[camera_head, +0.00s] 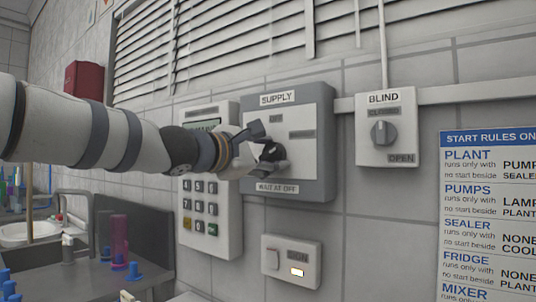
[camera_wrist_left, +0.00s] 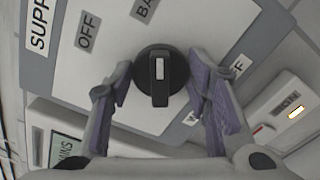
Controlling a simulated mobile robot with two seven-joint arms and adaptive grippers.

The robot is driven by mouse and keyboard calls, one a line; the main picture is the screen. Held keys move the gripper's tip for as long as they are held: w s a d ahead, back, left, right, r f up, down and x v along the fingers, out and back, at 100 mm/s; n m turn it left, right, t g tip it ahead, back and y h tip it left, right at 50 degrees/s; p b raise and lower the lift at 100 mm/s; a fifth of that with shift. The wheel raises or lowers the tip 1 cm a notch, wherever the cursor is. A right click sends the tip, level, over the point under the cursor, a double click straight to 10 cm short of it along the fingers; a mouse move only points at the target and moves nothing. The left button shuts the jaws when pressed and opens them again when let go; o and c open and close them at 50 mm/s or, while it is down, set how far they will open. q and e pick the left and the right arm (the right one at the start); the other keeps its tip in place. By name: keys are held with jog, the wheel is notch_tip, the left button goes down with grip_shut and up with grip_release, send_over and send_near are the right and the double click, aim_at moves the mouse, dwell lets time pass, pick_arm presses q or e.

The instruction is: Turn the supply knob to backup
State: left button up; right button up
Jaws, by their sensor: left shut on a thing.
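The supply knob (camera_head: 272,154) is black and sits on the white face of the grey SUPPLY panel (camera_head: 328,185). In the left wrist view the knob (camera_wrist_left: 160,90) shows a white mark at its upper end, roughly toward a cut-off label beginning "BA" (camera_wrist_left: 145,10). An OFF label (camera_wrist_left: 87,32) lies to its upper left. My left gripper (camera_head: 258,150) is shut on the knob, with its purple-padded fingers (camera_wrist_left: 160,82) on either side of it. In the head view the gripper partly covers the knob and a label. My right gripper is not in view.
A keypad box (camera_head: 212,240) stands close at left, partly behind my left arm. The BLIND switch box (camera_head: 387,157) is at right, and a SIGN switch (camera_head: 291,262) with a lit lamp is below. A rules poster (camera_head: 490,220) hangs at far right.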

pick_arm(q)
jog(key=o, duration=1.2)
jog(key=shift+c, duration=0.2)
jog(key=v, duration=0.7)
jog(key=shift+s, duration=0.2)
jog(key=shift+a, duration=0.15)
